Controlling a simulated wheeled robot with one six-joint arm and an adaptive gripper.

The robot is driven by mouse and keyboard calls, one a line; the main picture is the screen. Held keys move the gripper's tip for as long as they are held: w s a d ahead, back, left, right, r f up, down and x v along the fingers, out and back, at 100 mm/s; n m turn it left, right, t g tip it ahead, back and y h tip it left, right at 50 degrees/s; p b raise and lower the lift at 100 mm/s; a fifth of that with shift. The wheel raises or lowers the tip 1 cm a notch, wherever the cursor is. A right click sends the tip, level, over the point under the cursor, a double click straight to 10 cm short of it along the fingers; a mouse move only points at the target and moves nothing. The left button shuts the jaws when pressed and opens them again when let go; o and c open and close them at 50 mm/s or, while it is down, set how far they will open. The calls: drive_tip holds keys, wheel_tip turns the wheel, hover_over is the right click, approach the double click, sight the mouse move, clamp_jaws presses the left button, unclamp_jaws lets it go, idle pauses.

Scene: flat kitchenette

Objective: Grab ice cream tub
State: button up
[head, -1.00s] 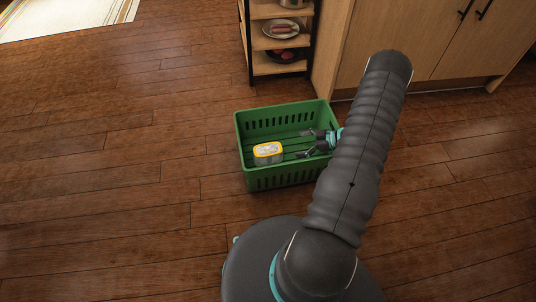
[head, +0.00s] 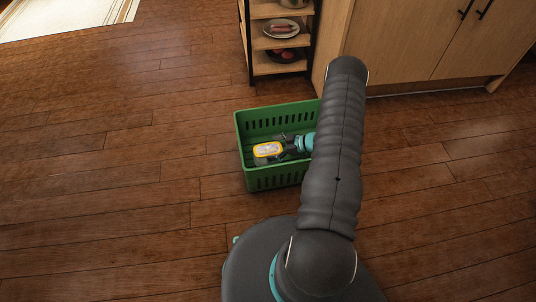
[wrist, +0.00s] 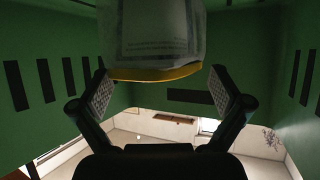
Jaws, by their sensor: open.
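The ice cream tub (head: 267,151), pale with a yellow-rimmed lid, sits inside the green crate (head: 243,158) on the floor, in its left part. My gripper (head: 283,148) reaches into the crate from the right, its fingers at the tub's right side. In the wrist view the tub (wrist: 155,35) fills the top middle, with its yellow rim at its lower edge. The open fingers of my gripper (wrist: 160,88) stand one on each side of the tub, with gaps visible. My arm hides the crate's right part in the head view.
The crate's slotted walls (wrist: 45,80) stand close on both sides of my gripper. A shelf (head: 279,42) with plates and a wooden cabinet (head: 405,45) stand behind the crate. The wooden floor to the left is clear.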

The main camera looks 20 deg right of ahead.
drive_tip(key=shift+w+a, duration=0.1)
drive_tip(key=shift+w, duration=0.05)
drive_tip(key=shift+f, duration=0.1)
drive_tip(key=c, duration=1.4)
